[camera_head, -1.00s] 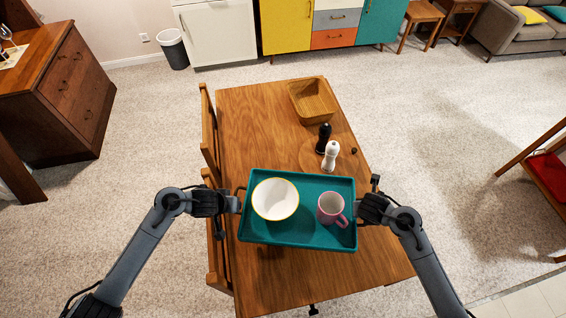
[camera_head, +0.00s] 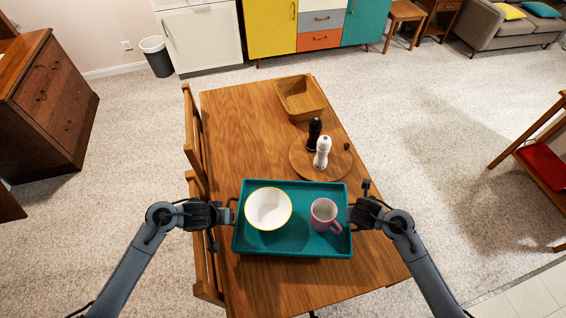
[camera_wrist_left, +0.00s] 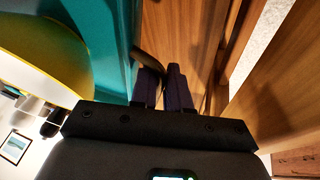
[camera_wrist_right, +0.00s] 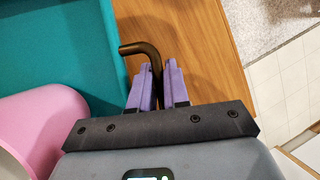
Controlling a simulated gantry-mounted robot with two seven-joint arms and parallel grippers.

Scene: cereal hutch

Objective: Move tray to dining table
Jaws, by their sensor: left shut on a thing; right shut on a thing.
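A teal tray (camera_head: 290,244) is over the near part of the wooden dining table (camera_head: 245,120). It carries a white bowl with a yellow rim (camera_head: 268,209) on its left and a pink mug (camera_head: 323,215) on its right. My left gripper (camera_head: 229,212) is shut on the tray's left handle; the dark handle (camera_wrist_left: 148,62) shows at its fingers in the left wrist view. My right gripper (camera_head: 355,212) is shut on the right handle, a dark bent bar (camera_wrist_right: 150,52) between purple fingers in the right wrist view. I cannot tell whether the tray touches the tabletop.
Beyond the tray stand a white shaker (camera_head: 322,153) and a black shaker (camera_head: 314,132) on a round wooden board (camera_head: 340,165). A wooden basket (camera_head: 301,99) sits at the far end. Chairs (camera_head: 193,150) line the left side. Bare tabletop lies left of the board.

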